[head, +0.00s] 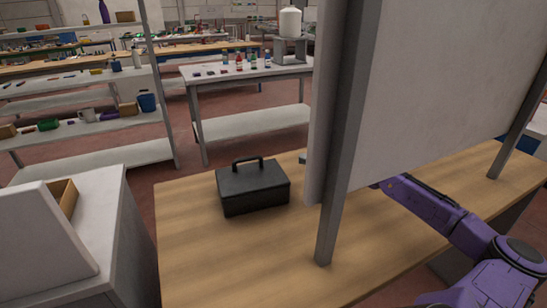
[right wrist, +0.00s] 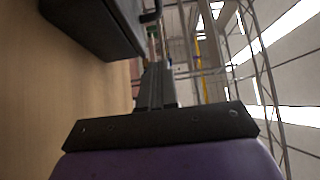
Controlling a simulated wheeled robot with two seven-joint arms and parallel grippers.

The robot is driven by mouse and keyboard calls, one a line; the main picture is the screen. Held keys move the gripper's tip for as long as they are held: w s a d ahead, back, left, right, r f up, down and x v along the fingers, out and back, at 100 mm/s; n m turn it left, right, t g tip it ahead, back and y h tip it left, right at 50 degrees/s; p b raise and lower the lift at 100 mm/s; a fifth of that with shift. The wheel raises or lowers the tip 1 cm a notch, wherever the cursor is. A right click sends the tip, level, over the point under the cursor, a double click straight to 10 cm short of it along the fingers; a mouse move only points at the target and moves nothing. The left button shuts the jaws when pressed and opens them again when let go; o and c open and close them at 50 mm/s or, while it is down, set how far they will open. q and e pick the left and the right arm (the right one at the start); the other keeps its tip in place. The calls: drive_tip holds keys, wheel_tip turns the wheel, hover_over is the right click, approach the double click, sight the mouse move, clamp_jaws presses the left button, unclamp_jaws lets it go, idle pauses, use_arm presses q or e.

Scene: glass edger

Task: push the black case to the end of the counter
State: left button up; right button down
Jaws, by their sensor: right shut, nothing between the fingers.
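The black case (head: 253,188) stands upright on the wooden counter (head: 205,255), with its handle up, left of a grey post. It also shows at the upper left of the right wrist view (right wrist: 92,28). My right gripper (right wrist: 156,75) is shut and empty, its fingers close beside the case; I cannot tell whether they touch it. In the head view my purple right arm reaches in from the right, and the hanging white panel hides most of the gripper. A small grey tip shows at the panel's left edge, right of the case. My left gripper is out of view.
The white panel (head: 440,75) and its grey post (head: 335,225) stand on the counter between the case and my right arm. A white cabinet (head: 105,215) stands left of the counter. The counter left of and in front of the case is clear.

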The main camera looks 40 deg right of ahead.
sight(275, 166)
drive_tip(key=w+a, duration=0.6)
drive_tip(key=shift+w+a, duration=0.35)
drive_tip(key=shift+a, duration=0.05)
drive_tip(key=shift+w+a, duration=0.1)
drive_tip(key=shift+f, duration=0.1)
